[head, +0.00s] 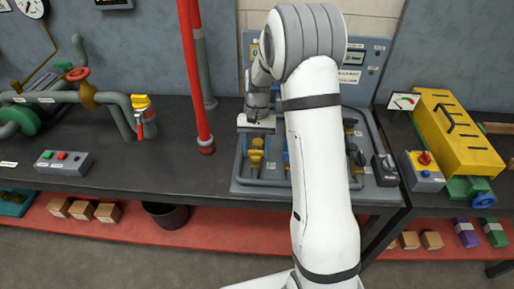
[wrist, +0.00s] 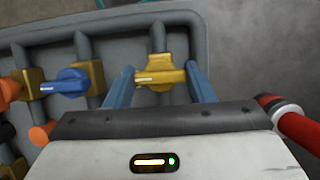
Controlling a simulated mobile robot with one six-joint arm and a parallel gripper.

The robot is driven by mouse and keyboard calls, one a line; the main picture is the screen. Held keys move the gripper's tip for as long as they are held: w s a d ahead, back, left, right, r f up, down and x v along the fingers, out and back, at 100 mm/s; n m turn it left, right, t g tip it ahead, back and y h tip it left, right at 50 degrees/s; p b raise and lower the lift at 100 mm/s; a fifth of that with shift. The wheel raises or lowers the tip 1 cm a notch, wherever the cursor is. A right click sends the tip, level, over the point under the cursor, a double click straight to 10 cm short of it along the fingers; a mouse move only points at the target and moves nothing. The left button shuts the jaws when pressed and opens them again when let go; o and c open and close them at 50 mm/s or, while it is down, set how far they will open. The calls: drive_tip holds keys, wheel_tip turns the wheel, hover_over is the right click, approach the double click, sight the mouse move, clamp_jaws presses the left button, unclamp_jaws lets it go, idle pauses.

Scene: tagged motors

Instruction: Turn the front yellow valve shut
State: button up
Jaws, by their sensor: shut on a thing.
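The front yellow valve (head: 256,155) stands at the left of the grey valve panel (head: 240,173) in the head view. In the wrist view its yellow handle (wrist: 160,77) lies crosswise between the two blue fingers of my gripper (wrist: 161,84), one finger at each end. My gripper is shut on this handle. In the head view my gripper (head: 257,131) is over the panel's left side, and its fingers are hard to make out.
A blue-handled valve (wrist: 65,83) is beside the yellow one, with orange handles (wrist: 10,90) beyond. A red pipe (head: 192,80) rises close to the panel's left edge. A button box (head: 63,163) and a yellow box (head: 459,130) flank the panel. My arm hides much of the panel.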

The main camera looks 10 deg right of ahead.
drive_tip(key=shift+w+r, duration=0.1)
drive_tip(key=shift+w, duration=0.05)
drive_tip(key=o, duration=1)
drive_tip(key=v, duration=0.7)
drive_tip(key=shift+d+r, duration=0.15)
drive_tip(key=shift+r, duration=0.2)
